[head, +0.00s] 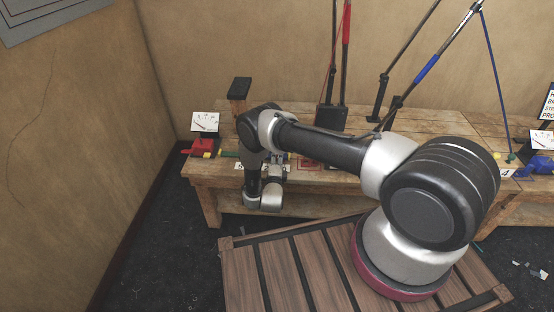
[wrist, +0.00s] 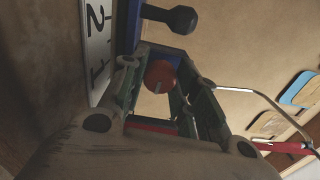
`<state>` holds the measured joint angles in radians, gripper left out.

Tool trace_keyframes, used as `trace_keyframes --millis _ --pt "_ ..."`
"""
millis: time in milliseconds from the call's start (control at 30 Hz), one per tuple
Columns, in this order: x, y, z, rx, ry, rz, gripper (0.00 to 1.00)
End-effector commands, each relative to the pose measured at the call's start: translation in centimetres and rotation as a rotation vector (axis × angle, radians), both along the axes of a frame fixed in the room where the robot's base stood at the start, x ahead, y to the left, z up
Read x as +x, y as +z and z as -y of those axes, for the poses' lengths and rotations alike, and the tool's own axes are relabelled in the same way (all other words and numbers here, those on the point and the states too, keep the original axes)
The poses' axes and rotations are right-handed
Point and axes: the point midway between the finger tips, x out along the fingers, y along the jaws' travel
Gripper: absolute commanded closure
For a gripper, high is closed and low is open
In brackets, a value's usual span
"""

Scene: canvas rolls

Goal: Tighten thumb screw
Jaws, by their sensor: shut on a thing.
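A red round knob with a pale slot mark (wrist: 160,76), which looks like the thumb screw, sits between the fingertips of my gripper (wrist: 157,72) in the wrist view. The two fingers lie on either side of it, and my gripper is shut on it. A blue block (wrist: 171,51) is right behind the knob. In the head view my gripper (head: 276,160) is at the workbench's front part, mostly hidden behind my own arm. The knob cannot be made out there.
A black knobbed handle (wrist: 172,17) and a white numbered plate (wrist: 97,40) are close to the fingers. The wooden workbench (head: 215,178) holds a red clamp-like part (head: 200,147), a small card (head: 205,122) and a black-topped post (head: 239,88). Tall poles (head: 346,40) stand behind my arm.

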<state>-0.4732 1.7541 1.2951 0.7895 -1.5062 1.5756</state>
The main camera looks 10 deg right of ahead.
Motion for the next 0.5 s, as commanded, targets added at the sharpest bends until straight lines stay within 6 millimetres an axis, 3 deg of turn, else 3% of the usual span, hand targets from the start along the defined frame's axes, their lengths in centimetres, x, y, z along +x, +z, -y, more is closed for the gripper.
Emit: trace_keyframes --millis 500 --pt "-0.07 -0.11 0.00 0.455 0.000 0.145 0.94"
